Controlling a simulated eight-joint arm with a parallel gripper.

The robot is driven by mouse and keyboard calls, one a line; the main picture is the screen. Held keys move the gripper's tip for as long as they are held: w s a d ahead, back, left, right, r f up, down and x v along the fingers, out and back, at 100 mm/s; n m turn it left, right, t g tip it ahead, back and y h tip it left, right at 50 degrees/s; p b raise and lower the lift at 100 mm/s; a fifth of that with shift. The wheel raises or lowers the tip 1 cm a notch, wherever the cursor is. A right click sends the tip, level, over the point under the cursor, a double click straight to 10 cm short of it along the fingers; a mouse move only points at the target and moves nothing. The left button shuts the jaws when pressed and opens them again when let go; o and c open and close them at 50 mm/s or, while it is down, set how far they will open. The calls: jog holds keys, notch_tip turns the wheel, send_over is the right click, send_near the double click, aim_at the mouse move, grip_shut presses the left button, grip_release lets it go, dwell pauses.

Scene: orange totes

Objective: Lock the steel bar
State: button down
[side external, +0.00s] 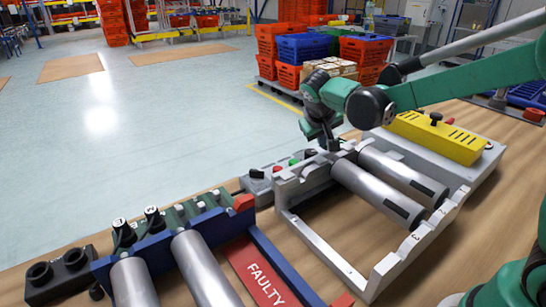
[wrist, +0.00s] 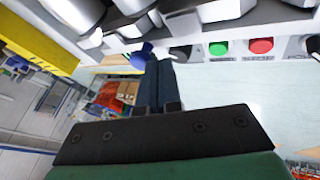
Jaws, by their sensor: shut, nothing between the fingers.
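Two steel bars lie side by side in the grey rack: a nearer one (side external: 372,192) and a farther one (side external: 402,172). The rack (side external: 338,258) has numbered notches on its front rail. My gripper (side external: 331,146) is at the rack's back rail, close to the back end of the bars. In the wrist view my gripper (wrist: 156,68) has its dark fingers together with nothing held. A small blue part (wrist: 143,50) shows by the fingertips, below the grey rack edge. I cannot tell whether the fingers touch it. Two more steel bars (side external: 203,272) lie in the blue rack (side external: 162,248).
A control box (side external: 262,182) with green and red buttons is behind the grey rack; green (wrist: 218,48) and red (wrist: 261,46) buttons show in the wrist view. A yellow-topped unit (side external: 436,136) stands right. A red FAULTY panel (side external: 262,278) lies between the racks. Black knobbed clamps (side external: 123,233) top the blue rack.

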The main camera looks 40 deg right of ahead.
jog(key=shift+d, duration=2.05)
jog(key=shift+a, duration=0.1)
jog(key=shift+w+a, duration=0.1)
jog(key=shift+a, duration=0.2)
jog(key=a, duration=0.3)
jog(key=shift+w+r, duration=0.2)
jog(key=shift+r, duration=0.2)
jog(key=v, duration=1)
jog(key=shift+a, duration=0.1)
